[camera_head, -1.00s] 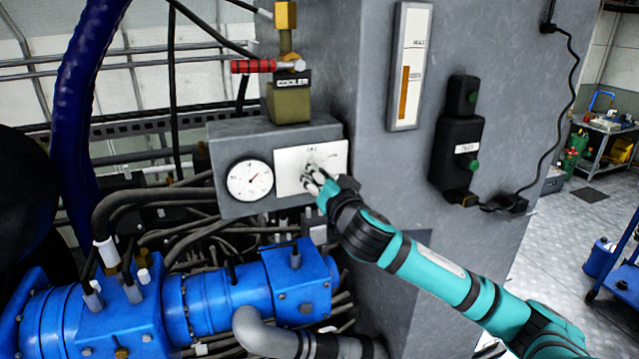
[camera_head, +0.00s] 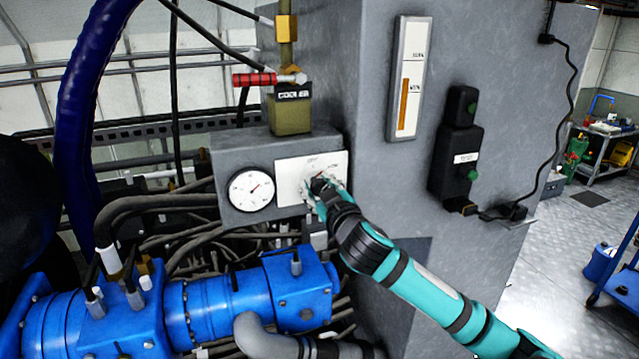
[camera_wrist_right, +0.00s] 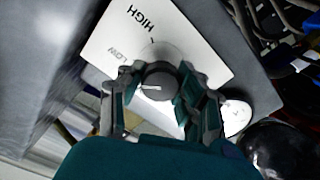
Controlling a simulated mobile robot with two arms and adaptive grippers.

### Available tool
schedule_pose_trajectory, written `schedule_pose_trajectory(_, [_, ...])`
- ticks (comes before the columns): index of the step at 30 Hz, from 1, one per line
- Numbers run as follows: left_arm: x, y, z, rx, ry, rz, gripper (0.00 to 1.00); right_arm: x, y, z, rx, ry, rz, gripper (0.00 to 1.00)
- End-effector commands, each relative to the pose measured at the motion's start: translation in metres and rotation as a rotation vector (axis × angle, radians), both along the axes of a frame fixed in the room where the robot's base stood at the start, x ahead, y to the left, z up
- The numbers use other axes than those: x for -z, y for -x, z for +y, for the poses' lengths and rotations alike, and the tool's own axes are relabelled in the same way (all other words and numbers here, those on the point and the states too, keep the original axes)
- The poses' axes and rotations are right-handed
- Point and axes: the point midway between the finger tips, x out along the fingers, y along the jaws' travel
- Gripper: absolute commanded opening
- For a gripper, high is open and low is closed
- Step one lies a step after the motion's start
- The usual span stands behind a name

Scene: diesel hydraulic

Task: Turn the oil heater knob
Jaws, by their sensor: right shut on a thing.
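The oil heater knob (camera_wrist_right: 158,84) is a round grey knob with a pale pointer line, on a white plate (camera_wrist_right: 196,38) marked HIGH and LOW in the right wrist view. In the head view the white plate (camera_head: 291,170) sits on a grey box beside a round gauge. My right gripper (camera_head: 322,186) is at the plate and hides most of the knob there. In the right wrist view the right gripper (camera_wrist_right: 160,92) has its fingers on both sides of the knob, shut on it. My left gripper is not in view.
The round gauge (camera_head: 251,190) is just left of the plate. A valve with a red handle (camera_head: 254,79) and a COOLER block (camera_head: 290,108) stand above. Blue pump housings (camera_head: 245,295) and dark hoses lie below. A black switch box (camera_head: 457,160) is on the wall at right.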

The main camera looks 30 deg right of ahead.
Motion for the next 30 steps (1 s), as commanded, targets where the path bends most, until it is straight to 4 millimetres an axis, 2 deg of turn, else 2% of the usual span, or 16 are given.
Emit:
schedule_pose_trajectory(18, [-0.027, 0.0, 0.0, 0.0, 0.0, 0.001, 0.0, 0.0, 0.0, 0.001, -0.001, 0.566, 0.138, 0.01])
schedule_pose_trajectory(30, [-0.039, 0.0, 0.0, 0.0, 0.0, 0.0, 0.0, 0.001, 0.0, 0.001, -0.001, 0.825, 0.2, 0.01])
